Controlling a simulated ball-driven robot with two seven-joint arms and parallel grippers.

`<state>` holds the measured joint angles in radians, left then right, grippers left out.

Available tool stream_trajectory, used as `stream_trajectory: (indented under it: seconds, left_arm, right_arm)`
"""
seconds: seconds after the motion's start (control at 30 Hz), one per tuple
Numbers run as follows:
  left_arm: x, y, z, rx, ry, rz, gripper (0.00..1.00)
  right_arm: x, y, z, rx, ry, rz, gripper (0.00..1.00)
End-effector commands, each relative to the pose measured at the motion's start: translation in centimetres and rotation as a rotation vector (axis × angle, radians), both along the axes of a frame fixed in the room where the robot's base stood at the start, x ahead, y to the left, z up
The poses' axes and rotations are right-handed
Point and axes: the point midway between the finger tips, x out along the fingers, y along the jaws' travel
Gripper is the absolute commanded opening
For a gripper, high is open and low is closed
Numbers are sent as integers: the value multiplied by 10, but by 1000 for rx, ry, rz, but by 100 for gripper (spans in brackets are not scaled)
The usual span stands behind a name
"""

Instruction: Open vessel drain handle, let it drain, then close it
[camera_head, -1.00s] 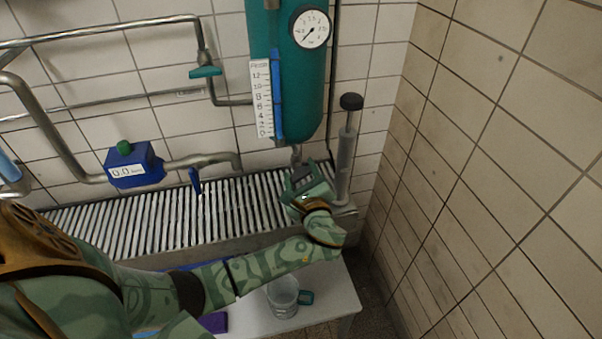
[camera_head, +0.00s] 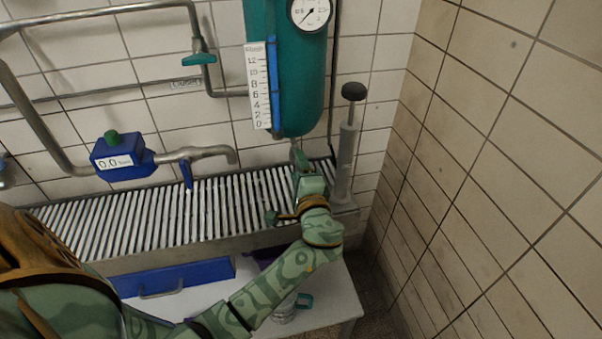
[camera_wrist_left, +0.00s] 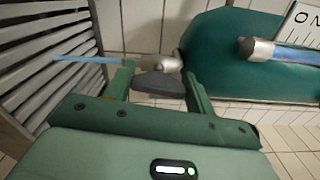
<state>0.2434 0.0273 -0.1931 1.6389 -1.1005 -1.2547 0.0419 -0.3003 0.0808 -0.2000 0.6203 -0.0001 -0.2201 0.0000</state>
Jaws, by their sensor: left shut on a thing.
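The teal vessel (camera_head: 303,95) hangs on the tiled wall, with a scale and blue level tube (camera_head: 274,85) on its front. Its lower end also shows in the left wrist view (camera_wrist_left: 225,60). My left gripper (camera_head: 299,160) is just below the vessel's bottom. In the left wrist view, my gripper (camera_wrist_left: 158,82) is shut on the dark grey drain handle (camera_wrist_left: 160,87), which lies between its fingers. A thin blue stream (camera_wrist_left: 82,59) runs from the metal outlet towards the slatted grate. In the head view my gripper hides most of the drain valve. My right gripper is out of view.
The slatted grate (camera_head: 150,219) runs along the wall below. A plunger-topped cylinder (camera_head: 345,150) stands close right of my gripper. A blue flow meter (camera_head: 120,158) sits on the left pipe. A white table (camera_head: 340,298) with a clear jug (camera_head: 284,312) is below my arm.

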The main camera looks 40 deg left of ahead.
Motion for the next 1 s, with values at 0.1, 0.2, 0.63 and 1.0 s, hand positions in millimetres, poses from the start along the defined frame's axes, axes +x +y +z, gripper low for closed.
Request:
stream_trajectory:
  seconds: [0.1, 0.2, 0.63, 1.0]
  left_arm:
    - [-1, -1, -6, -46, -43, 0, 32]
    - [-1, 0, -5, -72, -75, 1, 32]
    - [-1, 0, -4, -119, -129, 0, 32]
    - [-1, 0, -3, -118, -129, 0, 76]
  right_arm:
    - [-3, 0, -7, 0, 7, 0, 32]
    - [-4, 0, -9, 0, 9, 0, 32]
    - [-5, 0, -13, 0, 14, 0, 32]
    - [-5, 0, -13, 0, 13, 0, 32]
